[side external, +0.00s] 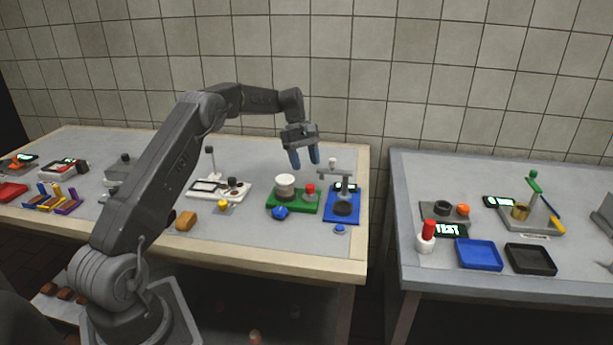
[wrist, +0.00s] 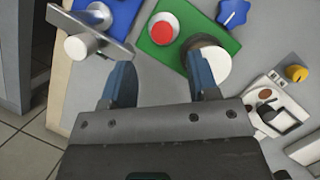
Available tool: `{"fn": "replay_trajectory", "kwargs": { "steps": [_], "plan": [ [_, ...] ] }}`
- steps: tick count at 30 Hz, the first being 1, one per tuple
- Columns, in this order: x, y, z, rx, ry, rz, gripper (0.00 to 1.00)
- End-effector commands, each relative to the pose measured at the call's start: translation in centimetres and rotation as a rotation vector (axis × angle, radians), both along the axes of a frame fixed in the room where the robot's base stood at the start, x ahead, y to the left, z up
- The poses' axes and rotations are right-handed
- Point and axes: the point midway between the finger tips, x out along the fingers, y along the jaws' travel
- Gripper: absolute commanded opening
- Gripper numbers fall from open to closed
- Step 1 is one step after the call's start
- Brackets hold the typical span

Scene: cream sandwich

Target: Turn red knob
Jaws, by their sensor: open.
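The red knob (side external: 309,189) sits on the right part of a green base (side external: 292,206), beside a white cylinder (side external: 285,186). In the wrist view the red knob (wrist: 162,30) shows as a red disc in a white ring on the green base (wrist: 183,52), with the white cylinder (wrist: 208,62) close by. My gripper (side external: 305,165) is open and empty, pointing down above the green base and apart from the knob. In the wrist view its blue fingers (wrist: 162,82) are spread, with the knob beyond them; the right finger partly covers the white cylinder.
A blue star-shaped knob (side external: 280,212) sits at the green base's front. A blue device (side external: 343,209) with a raised metal arm stands close on the right. A white device (side external: 218,190) and a yellow knob (side external: 223,205) are left. A gap separates the second table (side external: 500,280).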

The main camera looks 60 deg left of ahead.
Motion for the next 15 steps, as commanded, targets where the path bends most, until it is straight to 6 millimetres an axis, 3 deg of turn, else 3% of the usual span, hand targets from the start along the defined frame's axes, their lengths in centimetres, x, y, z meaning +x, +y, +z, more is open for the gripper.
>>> {"fn": "replay_trajectory", "kwargs": {
  "steps": [6, 15],
  "plan": [
    [-0.24, 0.63, 1.07, -0.002, 0.011, -0.001, 0.54],
    [-0.34, 0.67, 1.07, -0.003, 0.016, -0.003, 0.54]
  ]
}}
